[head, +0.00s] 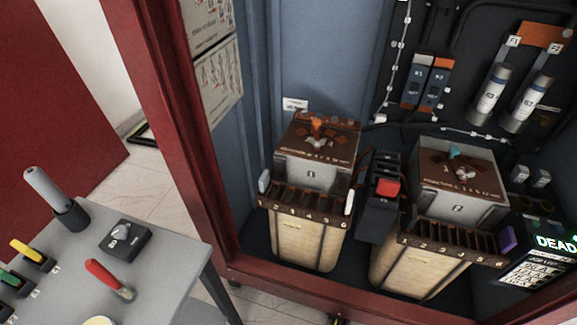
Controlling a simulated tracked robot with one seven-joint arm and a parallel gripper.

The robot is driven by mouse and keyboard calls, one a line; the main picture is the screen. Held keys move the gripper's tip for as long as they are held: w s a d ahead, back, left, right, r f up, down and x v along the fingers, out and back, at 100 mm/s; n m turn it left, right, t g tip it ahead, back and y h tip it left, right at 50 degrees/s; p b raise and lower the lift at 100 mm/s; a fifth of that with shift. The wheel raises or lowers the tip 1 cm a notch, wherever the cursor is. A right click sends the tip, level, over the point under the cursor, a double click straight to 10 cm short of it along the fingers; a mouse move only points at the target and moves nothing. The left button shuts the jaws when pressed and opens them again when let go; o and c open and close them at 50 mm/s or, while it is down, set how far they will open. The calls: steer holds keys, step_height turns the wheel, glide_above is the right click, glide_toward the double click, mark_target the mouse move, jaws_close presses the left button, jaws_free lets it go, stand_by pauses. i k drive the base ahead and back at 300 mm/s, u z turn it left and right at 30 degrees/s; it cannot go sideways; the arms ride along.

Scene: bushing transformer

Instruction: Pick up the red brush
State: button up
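A red-handled tool (107,277), which appears to be the red brush, is on the grey table (170,270) at the lower left in the head view. Its red handle leans up and to the left, and a pale lower end points down to the right. Whether it rests in a holder is too small to tell. My gripper does not show in this view.
A grey-handled tool stands in a black holder (71,214). The red-framed cabinet (205,170) with two transformers stands right of the table.

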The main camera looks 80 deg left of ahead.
mark_target(94, 266)
steer(key=u, duration=0.5)
steer(key=i, duration=0.15)
steer(key=u, duration=2.9)
steer(key=k, duration=0.9)
steer(key=u, duration=0.5)
steer(key=i, duration=1.05)
